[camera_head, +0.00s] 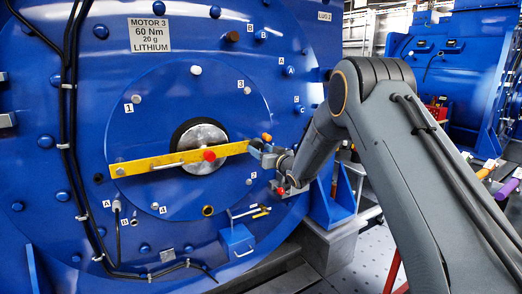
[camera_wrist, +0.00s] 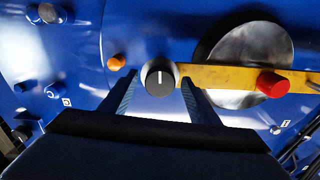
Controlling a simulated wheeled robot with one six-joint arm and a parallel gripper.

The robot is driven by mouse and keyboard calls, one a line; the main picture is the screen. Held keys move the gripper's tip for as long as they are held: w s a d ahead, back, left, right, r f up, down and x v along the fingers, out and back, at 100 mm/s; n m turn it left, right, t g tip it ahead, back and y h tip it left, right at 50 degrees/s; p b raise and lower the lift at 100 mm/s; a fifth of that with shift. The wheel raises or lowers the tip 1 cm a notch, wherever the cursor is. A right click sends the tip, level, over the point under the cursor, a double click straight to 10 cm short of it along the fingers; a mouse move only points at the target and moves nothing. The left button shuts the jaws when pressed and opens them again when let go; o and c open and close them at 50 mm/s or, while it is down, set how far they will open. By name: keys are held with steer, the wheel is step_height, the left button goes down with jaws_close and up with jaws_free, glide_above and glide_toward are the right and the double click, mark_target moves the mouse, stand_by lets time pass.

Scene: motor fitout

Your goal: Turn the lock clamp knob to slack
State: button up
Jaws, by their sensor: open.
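A round black knob (camera_wrist: 160,77) with a white pointer line and a pale rim is in the wrist view, at the end of the yellow bar (camera_wrist: 222,77). Its line stands about upright in that view. My gripper (camera_wrist: 157,88) is open, with one finger on each side of the knob; I cannot tell whether they touch it. In the head view my gripper (camera_head: 262,151) is at the right end of the yellow bar (camera_head: 133,166) and hides the knob. No lettering on the knob can be read.
A red knob (camera_wrist: 272,85) sits on the bar over the shiny hub, also in the head view (camera_head: 209,155). An orange knob (camera_wrist: 116,62) is close beside my gripper. The blue motor face (camera_head: 150,100) carries bolts and black cables. A blue box (camera_head: 237,243) hangs below.

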steer(key=shift+w+a, duration=0.1)
steer(key=shift+w, duration=0.05)
steer(key=shift+c, duration=0.3)
steer(key=c, duration=1)
